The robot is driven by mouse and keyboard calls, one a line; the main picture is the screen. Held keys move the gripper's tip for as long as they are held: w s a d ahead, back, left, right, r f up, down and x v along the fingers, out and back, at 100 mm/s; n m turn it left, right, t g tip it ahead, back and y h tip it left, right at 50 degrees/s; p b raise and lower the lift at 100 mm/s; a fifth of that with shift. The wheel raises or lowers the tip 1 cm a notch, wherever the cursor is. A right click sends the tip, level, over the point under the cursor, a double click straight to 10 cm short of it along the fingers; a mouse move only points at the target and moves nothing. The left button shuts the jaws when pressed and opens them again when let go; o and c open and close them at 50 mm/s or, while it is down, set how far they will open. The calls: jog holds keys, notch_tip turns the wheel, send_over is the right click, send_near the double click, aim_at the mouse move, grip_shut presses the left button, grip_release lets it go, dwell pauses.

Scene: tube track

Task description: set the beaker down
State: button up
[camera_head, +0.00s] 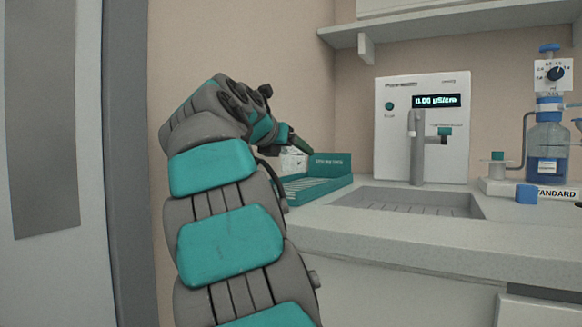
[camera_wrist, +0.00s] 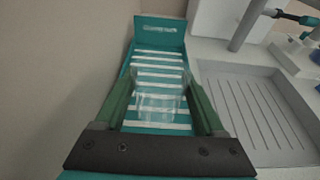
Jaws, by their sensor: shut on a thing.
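A clear glass beaker (camera_wrist: 160,105) sits between the two green fingers of my gripper (camera_wrist: 161,76) in the wrist view. My gripper is shut on it. Below it is a teal rack (camera_wrist: 160,32) with white slats and a raised labelled back panel. In the head view the beaker (camera_head: 292,161) shows partly behind my gripper (camera_head: 298,142), at the left part of the teal rack (camera_head: 331,166). I cannot tell whether the beaker's base touches the slats. My arm hides part of the rack's left side in the head view.
A grey recessed drain tray (camera_head: 405,203) lies right of the rack. Behind it stands a white meter (camera_head: 392,95) reading 0.00 µS/cm, with a grey spout post (camera_head: 417,150). A blue-capped dispenser bottle (camera_head: 548,150) stands at far right. A wall is close on the left.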

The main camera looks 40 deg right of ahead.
aim_at(286, 160)
jog(key=shift+w+d, duration=0.2)
jog(key=shift+w, duration=0.1)
jog(key=shift+f+b, duration=1)
jog(key=shift+f, duration=0.75)
jog(key=shift+s+f, duration=0.1)
jog(key=shift+f, duration=0.05)
jog(key=o, duration=1.5)
jog(key=shift+c, duration=0.2)
jog(key=shift+a+r, duration=0.25)
jog(key=shift+a, duration=0.05)
jog(key=p+v, duration=0.2)
jog(key=v, duration=0.9)
jog(key=shift+s+a, duration=0.1)
jog(key=shift+a, duration=0.1)
jog(key=shift+r, duration=0.1)
